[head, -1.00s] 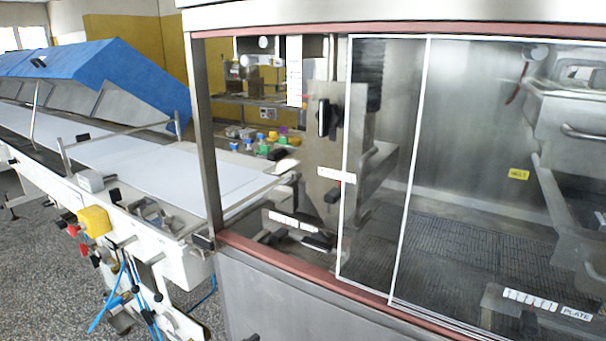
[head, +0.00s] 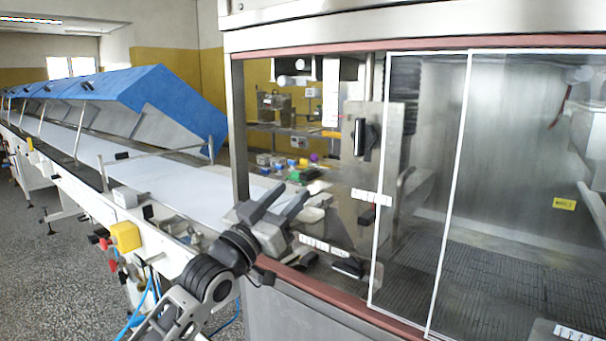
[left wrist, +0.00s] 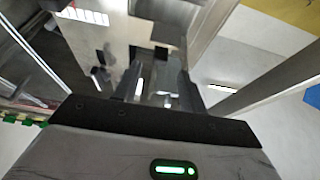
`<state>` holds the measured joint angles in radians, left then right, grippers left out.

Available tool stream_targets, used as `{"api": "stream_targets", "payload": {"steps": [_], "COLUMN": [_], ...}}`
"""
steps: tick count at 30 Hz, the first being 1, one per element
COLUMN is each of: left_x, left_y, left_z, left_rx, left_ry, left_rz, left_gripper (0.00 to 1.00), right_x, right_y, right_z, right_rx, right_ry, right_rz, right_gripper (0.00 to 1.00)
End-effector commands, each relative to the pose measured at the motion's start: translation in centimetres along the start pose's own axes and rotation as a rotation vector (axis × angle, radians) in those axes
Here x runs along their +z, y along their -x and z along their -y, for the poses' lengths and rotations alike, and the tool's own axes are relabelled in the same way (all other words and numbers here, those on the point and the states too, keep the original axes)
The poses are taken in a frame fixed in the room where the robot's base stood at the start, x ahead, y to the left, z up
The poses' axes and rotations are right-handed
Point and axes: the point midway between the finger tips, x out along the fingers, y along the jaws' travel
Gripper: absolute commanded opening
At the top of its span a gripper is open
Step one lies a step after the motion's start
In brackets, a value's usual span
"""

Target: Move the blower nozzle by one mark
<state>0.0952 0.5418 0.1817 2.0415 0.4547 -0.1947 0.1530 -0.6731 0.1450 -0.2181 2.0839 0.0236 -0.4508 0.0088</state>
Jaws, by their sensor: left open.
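I cannot tell for sure which part is the blower nozzle. Inside the enrober opening in the head view, a white vertical scale strip (head: 330,95) hangs beside a metal plate (head: 388,150) with a black handle (head: 366,138). A dark housing with pale round ends (head: 292,80) sits at the top, left of the strip. My left gripper (head: 294,190) is open and empty at the lower left of the opening, in front of the frame and below the strip. In the left wrist view its fingers (left wrist: 160,72) stand apart with metal parts blurred beyond them. My right gripper is not in view.
A clear sliding door (head: 415,220) with white edges covers the right of the opening. A red-brown sill (head: 340,300) and steel post (head: 239,140) frame it. The white conveyor (head: 160,180) enters from the left. Several small coloured blocks (head: 290,165) lie behind.

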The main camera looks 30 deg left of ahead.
Motion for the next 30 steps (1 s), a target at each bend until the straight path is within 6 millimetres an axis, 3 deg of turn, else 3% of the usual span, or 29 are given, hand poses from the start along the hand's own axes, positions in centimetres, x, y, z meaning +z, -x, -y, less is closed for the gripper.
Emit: {"api": "stream_targets", "payload": {"steps": [3, 9, 21, 26, 30], "left_x": [-0.3, -0.1, 0.1, 0.1, 0.3], "left_y": [-2.5, -4.8, -5.3, -5.3, -5.3], "left_z": [0.0, 0.0, 0.0, 0.0, 0.0], "left_rx": [-0.001, -0.001, 0.000, 0.000, 0.000], "left_ry": [0.001, 0.000, 0.000, 0.000, 0.000], "left_rz": [-0.002, 0.000, 0.001, 0.001, 0.002], "left_gripper": [0.42, 0.42, 0.42, 0.00, 0.00], "right_x": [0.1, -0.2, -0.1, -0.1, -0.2], "right_y": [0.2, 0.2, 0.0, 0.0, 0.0], "right_z": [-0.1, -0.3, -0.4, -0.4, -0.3], "right_rx": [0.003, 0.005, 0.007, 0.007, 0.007], "right_ry": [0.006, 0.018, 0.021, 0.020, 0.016], "right_rz": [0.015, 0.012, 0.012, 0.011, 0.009], "right_gripper": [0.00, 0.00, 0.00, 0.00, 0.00]}}
